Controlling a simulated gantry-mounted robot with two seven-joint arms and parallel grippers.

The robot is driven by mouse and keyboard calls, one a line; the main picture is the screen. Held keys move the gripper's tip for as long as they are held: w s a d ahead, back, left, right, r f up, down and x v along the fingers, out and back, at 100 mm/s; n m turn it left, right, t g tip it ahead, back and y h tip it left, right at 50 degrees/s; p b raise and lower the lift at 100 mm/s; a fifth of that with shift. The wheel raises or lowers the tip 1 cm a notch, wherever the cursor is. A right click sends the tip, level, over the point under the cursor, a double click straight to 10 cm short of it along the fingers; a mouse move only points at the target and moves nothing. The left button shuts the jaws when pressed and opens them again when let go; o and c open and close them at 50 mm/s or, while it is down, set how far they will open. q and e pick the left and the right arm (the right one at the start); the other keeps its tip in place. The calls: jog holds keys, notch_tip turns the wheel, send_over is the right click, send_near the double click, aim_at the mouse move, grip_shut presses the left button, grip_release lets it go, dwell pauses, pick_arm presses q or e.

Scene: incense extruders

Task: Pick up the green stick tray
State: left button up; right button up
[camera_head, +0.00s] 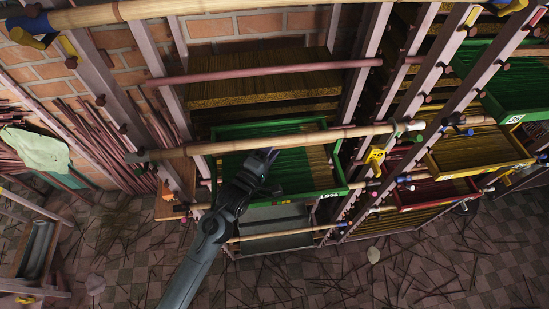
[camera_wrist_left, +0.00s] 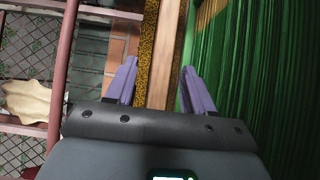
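The green stick tray (camera_head: 235,133) sits on the middle rack, filled with green sticks at left and brownish ones at right, with a white marking on its front. My left gripper (camera_head: 262,160) is over the tray's front left part in the head view, hiding part of the sticks. In the left wrist view, green sticks (camera_wrist_left: 245,90) fill the right side. My left gripper (camera_wrist_left: 158,75) is open there, its purple fingers spread apart. A wooden bar (camera_wrist_left: 163,50) shows between the fingers; I cannot tell whether they touch it. My right gripper is not in view.
A bamboo rail (camera_head: 300,138) crosses above the tray, and a reddish rail (camera_head: 270,71) runs farther back. Slanted posts (camera_head: 360,70) flank the bay. A second green tray (camera_head: 515,100) and a yellow tray (camera_head: 480,152) stand at right. The tiled floor is strewn with sticks.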

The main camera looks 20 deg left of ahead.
pick_arm(q)
grip_shut()
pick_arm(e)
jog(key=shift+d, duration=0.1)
pick_arm(q)
jog(key=shift+r, duration=0.25)
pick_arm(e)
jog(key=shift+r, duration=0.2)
